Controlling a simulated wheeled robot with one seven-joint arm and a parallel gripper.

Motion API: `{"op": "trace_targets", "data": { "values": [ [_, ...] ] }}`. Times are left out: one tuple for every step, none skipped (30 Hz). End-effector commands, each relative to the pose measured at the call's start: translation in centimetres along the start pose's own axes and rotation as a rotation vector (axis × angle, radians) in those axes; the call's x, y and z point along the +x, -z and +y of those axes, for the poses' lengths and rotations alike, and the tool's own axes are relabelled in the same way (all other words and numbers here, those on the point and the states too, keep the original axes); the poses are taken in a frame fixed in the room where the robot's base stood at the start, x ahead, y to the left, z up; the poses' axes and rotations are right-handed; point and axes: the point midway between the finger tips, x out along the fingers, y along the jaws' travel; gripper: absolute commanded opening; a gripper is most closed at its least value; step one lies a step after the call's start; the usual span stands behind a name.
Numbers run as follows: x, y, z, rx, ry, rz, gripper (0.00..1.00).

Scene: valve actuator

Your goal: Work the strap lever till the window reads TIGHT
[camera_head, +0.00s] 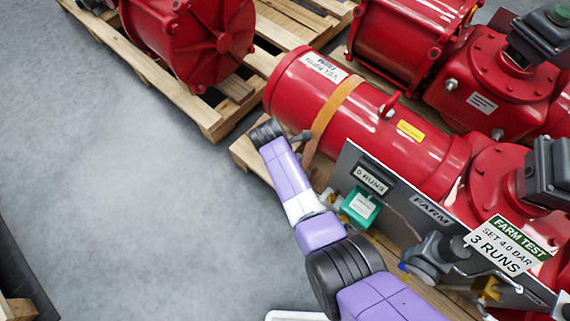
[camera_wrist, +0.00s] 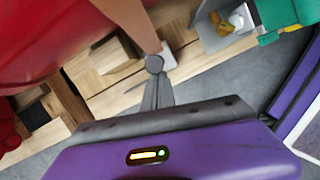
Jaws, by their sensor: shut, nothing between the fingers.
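An orange-brown strap (camera_head: 332,112) runs around the red cylinder (camera_head: 300,85). It also shows at the top of the wrist view (camera_wrist: 128,14). My gripper (camera_head: 303,136) is beside the strap, on the cylinder's near side. In the wrist view its grey fingers (camera_wrist: 154,66) are together and empty, with their tips at the strap's lower end. I cannot tell whether they touch it. I cannot make out the strap lever or a window reading TIGHT. A small pale plate shows behind the fingertips, and I cannot tell what it is.
A wooden pallet (camera_head: 248,158) lies under the cylinder. The floor at left is clear.

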Motion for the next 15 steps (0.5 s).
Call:
{"op": "trace_targets", "data": {
  "values": [
    [-0.1, -1.1, 0.3, 0.006, 0.010, 0.036, 0.00],
    [0.1, -1.4, 0.4, 0.004, 0.016, 0.060, 0.00],
    [0.3, -1.9, 0.5, 0.002, 0.024, 0.091, 0.00],
    [0.4, -2.2, 0.6, 0.001, 0.030, 0.114, 0.00],
    [0.6, -2.5, 0.7, -0.002, 0.035, 0.135, 0.00],
    [0.7, -2.9, 0.8, -0.004, 0.042, 0.163, 0.00],
    [0.8, -3.1, 0.9, -0.005, 0.047, 0.183, 0.00],
    [0.9, -3.4, 0.9, -0.008, 0.053, 0.201, 0.00],
    [1.0, -3.7, 1.1, -0.009, 0.058, 0.225, 0.00],
    [1.1, -4.0, 1.1, -0.011, 0.063, 0.242, 0.00],
    [1.1, -4.2, 1.2, -0.012, 0.067, 0.258, 0.00],
    [1.2, -4.5, 1.2, -0.014, 0.072, 0.277, 0.00],
    [1.3, -4.5, 1.2, -0.017, 0.071, 0.273, 0.00],
    [1.4, -4.6, 1.3, -0.017, 0.071, 0.272, 0.00],
    [1.4, -4.9, 1.4, -0.017, 0.070, 0.271, 0.00]
  ]
}}
